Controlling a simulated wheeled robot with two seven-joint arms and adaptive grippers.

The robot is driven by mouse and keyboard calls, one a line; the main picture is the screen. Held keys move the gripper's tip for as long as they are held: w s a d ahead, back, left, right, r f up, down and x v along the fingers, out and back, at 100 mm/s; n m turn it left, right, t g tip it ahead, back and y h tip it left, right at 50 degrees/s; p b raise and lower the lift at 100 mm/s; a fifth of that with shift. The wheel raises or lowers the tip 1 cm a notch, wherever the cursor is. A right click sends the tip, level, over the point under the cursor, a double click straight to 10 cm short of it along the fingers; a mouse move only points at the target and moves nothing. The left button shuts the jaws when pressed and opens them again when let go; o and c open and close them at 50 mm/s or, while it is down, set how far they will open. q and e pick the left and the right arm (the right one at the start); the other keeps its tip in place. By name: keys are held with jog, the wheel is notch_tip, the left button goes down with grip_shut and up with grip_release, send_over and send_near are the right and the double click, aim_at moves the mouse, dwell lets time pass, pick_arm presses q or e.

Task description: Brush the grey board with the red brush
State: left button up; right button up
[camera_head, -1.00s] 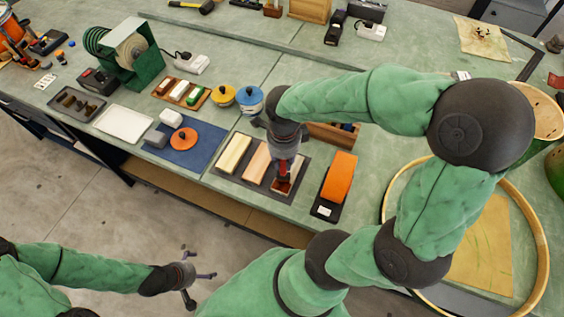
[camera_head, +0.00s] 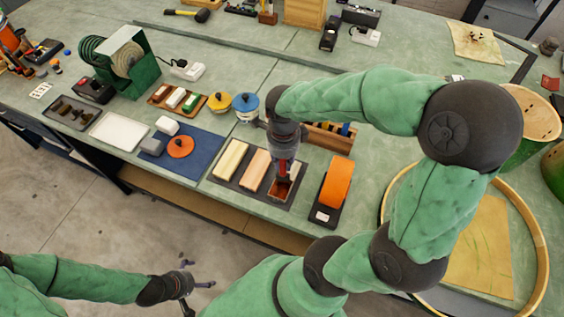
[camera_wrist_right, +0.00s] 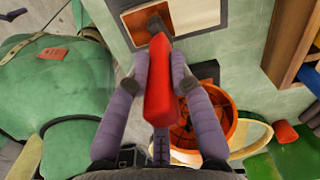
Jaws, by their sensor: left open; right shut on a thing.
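The red brush (camera_wrist_right: 158,85) is held in my right gripper (camera_wrist_right: 160,75), its handle between the two fingers. In the right wrist view its dark head is over a brown block (camera_wrist_right: 196,17); I cannot tell whether the bristles touch it. In the head view my right gripper (camera_head: 284,168) points down over the right end of the dark grey board (camera_head: 225,181). On this board lie a pale block (camera_head: 230,159), a tan block (camera_head: 255,168) and the brown block (camera_head: 281,188), partly hidden by the brush. My left gripper (camera_head: 193,286) is open and empty, off the bench front.
An orange-topped black tool (camera_head: 335,185) stands close right of the board. A blue mat (camera_head: 200,160) with an orange lid lies to the left. Yellow and blue tins (camera_head: 247,105) stand behind. A large round wooden frame (camera_head: 540,235) is at the right.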

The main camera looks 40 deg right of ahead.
jog(key=shift+w+d, duration=0.4)
jog(key=shift+d, duration=0.4)
jog(key=shift+w+d, duration=0.15)
jog(key=shift+d, duration=0.05)
jog(key=shift+w+d, duration=0.3)
jog(key=shift+d, duration=0.3)
jog(key=shift+w+d, duration=0.3)
jog(key=shift+d, duration=0.3)
jog(key=shift+w+d+b, duration=0.15)
jog(key=shift+w+d, duration=0.2)
jog(key=shift+d, duration=0.35)
jog(key=shift+w+d+b, duration=0.15)
jog(key=shift+w+d, duration=0.2)
jog(key=shift+d, duration=0.3)
jog(key=shift+r, duration=0.1)
jog(key=shift+r+p, duration=2.15)
jog(key=shift+r, duration=0.8)
